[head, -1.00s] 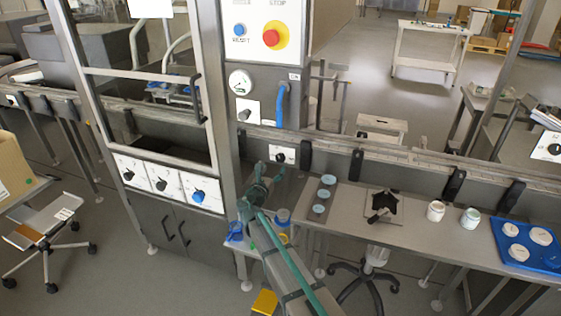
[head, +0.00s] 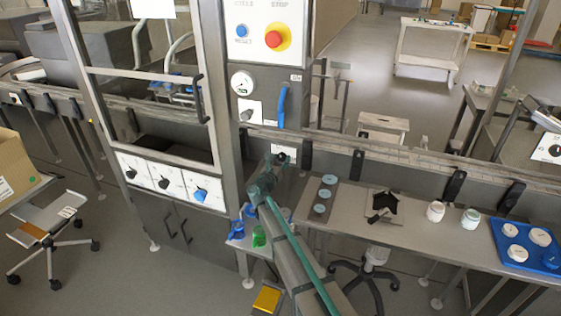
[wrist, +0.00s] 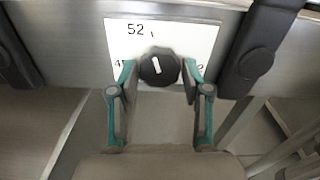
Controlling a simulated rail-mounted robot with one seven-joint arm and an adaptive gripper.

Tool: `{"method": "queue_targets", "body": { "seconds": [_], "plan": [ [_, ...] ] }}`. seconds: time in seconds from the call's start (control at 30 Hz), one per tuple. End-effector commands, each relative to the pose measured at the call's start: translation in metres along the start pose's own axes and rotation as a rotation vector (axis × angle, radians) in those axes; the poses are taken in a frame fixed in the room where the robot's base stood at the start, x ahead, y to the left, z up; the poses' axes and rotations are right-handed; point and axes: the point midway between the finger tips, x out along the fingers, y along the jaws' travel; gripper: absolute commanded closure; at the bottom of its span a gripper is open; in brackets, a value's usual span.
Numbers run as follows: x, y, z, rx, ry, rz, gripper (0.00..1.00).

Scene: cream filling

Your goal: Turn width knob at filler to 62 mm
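A white dial plate (wrist: 205,40) on the metal rail carries a round black knob (wrist: 160,67) with a white pointer line. The pointer points nearly straight up, tilted slightly left, toward a tick by the number 52. Other numbers at the plate's lower left and right are partly hidden by the fingers. My gripper (wrist: 160,71) is open, with one teal fingertip on each side of the knob and a small gap showing at each. In the head view my gripper (head: 270,168) is in front of the plate (head: 284,153), covering part of it.
Dark brackets (wrist: 262,45) flank the plate on the rail. Below are a bench (head: 400,225) with jars and a blue tray (head: 500,240), and a small table with blue and green cups (head: 258,236). Three knobs (head: 165,184) sit on the cabinet at left.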

Motion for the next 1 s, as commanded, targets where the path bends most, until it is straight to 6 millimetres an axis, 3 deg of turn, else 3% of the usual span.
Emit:
{"method": "queue_targets", "body": {
  "seconds": [0.03,0.2,0.57,1.0],
  "plan": [
    [-0.0001,0.0000,0.0001,0.000,0.000,0.000,0.65],
    [-0.0001,-0.0001,0.0001,0.000,0.000,0.000,0.92],
    [-0.0003,0.0002,-0.0031,0.055,-0.001,-0.001,0.92],
    [-0.0003,0.0011,-0.0079,0.381,-0.002,-0.001,0.92]
  ]
}}
